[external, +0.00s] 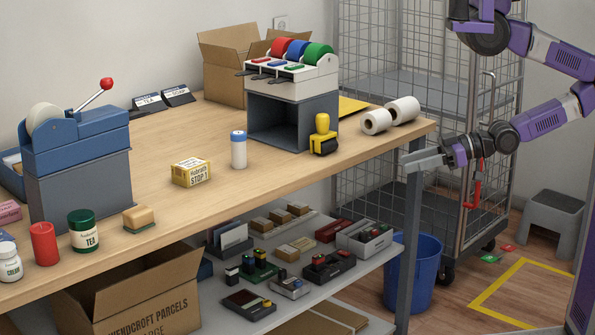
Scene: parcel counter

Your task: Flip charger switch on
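My gripper (412,161) is at the right end of the counter, just past its corner, pointing left. Its pale fingers lie close together in this view, and I cannot tell whether they are open or shut. No charger is clearly recognisable. Small dark devices sit on the shelf under the counter: a black one with a red part (328,268), a dark one with green parts (258,267), and a flat dark one (249,304) at the front. My gripper is above and to the right of them. Any switch on them is too small to make out.
The wooden counter (285,182) overhangs the grey shelf (222,316). Paper rolls (376,122) and a yellow-and-black tool (323,136) stand near its right end. A blue bin (412,275) stands beside the shelf. A wire cage cart (440,205) is behind my gripper.

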